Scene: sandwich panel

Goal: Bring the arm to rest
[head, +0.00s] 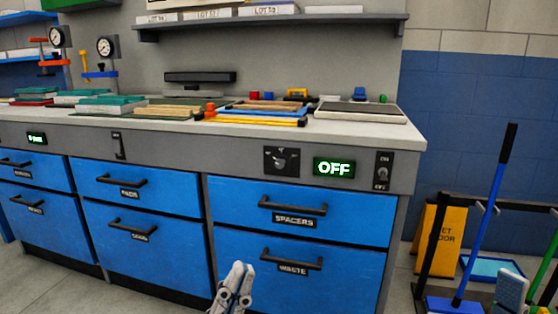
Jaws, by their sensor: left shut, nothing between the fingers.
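My left gripper (238,280) shows at the bottom edge, left of centre. Its fingers are together and hold nothing. It points up in front of the blue drawer labelled WASTE (340,277), apart from the bench top. The rest of my left arm is out of the picture. I cannot make out my right gripper.
A workbench (180,126) with blue drawers fills the left and middle. Its panel has a knob (281,161), a lit OFF display (334,168) and a switch (383,172). Boards and frames lie on top. A yellow floor sign (441,240) and blue-handled mop (485,215) stand right.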

